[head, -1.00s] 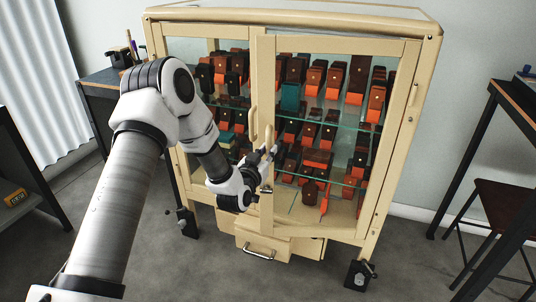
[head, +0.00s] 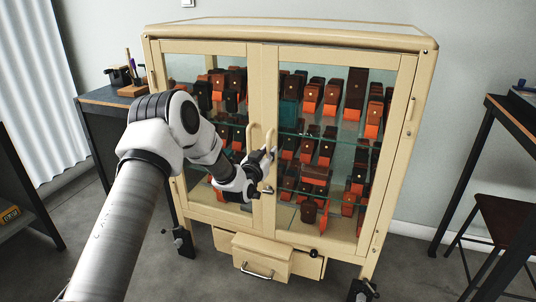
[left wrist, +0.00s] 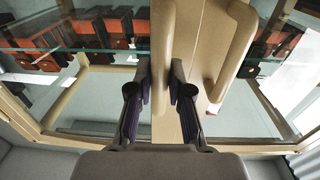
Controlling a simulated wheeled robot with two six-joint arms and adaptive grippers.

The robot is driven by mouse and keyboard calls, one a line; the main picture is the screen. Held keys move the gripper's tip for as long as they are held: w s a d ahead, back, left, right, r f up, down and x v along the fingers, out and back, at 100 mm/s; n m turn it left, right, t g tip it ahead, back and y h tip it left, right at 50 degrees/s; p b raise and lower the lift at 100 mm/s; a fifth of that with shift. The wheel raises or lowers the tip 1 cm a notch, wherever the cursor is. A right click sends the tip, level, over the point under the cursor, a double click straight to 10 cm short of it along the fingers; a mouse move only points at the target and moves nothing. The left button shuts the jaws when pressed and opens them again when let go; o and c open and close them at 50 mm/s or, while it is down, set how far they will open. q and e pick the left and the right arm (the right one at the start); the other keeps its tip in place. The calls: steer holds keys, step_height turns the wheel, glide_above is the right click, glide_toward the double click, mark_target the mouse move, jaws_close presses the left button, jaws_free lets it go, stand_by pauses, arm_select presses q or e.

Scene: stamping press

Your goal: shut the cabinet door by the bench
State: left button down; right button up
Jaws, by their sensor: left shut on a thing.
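The beige cabinet (head: 290,38) stands ahead with two glass doors. The right door (head: 340,55) looks flush or nearly flush with the left door (head: 205,46); a small gap cannot be ruled out. My left gripper (head: 268,158) is shut on the right door's handle (head: 271,136), about midway down the door's inner edge. In the left wrist view the fingers (left wrist: 161,85) clasp this beige handle (left wrist: 163,50) from both sides. The left door's handle (head: 252,134) is close beside it and also shows in the wrist view (left wrist: 236,50). My right gripper is out of view.
A drawer (head: 262,260) under the doors sticks out. Glass shelves inside hold several dark and orange blocks. A dark bench (head: 95,97) stands at left, a table (head: 515,115) and stool (head: 505,215) at right. The floor before the cabinet is clear.

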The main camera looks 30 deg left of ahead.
arm_select(q)
steer(key=shift+w+a, duration=0.15)
steer(key=shift+w, duration=0.25)
steer(key=shift+w, duration=0.1)
steer(key=shift+b+x, duration=0.5)
steer(key=shift+x, duration=0.3)
steer(key=c, duration=1)
jaws_free()
steer(key=shift+a, duration=0.2)
